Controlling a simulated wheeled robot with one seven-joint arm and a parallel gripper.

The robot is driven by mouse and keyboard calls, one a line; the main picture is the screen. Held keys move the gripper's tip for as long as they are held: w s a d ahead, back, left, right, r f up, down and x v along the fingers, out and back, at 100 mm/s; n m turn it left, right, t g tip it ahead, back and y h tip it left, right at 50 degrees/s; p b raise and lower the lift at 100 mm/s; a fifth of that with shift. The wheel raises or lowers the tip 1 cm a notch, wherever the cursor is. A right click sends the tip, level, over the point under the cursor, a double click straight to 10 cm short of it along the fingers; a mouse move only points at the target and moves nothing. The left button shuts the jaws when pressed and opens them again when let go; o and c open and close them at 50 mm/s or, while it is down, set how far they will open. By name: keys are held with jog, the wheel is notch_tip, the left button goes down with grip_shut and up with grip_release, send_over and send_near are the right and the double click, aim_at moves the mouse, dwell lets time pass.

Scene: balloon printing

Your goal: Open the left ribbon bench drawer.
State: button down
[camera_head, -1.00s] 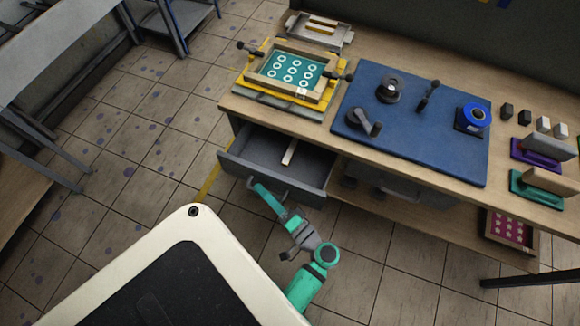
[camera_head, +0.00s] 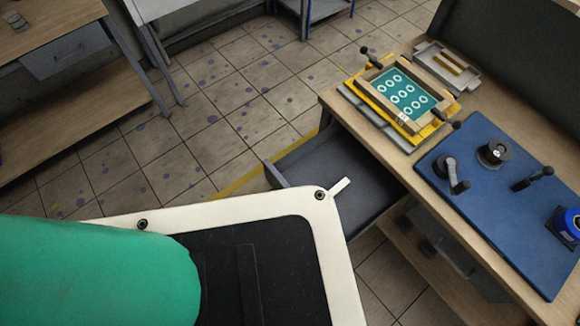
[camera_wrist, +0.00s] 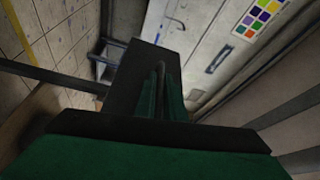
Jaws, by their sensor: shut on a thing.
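The left ribbon bench drawer (camera_head: 335,165) stands pulled out from under the bench top in the head view. The dark drawer front (camera_wrist: 125,85) is just beyond the fingers. My gripper is out of sight in the head view.
The bench top (camera_head: 365,130) carries a yellow-framed printing screen (camera_head: 402,93), a grey tray (camera_head: 447,68) and a blue mat (camera_head: 490,225) with tools. Open tiled floor (camera_head: 230,95) lies left of the drawer. Another table (camera_head: 50,40) stands at the far left.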

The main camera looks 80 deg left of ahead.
jog(key=c, duration=1.8)
grip_release()
jog(key=shift+c, duration=0.2)
jog(key=w+d, duration=0.1)
jog(key=d, duration=0.9)
jog(key=shift+d+f, duration=0.3)
jog(key=shift+f, duration=0.1)
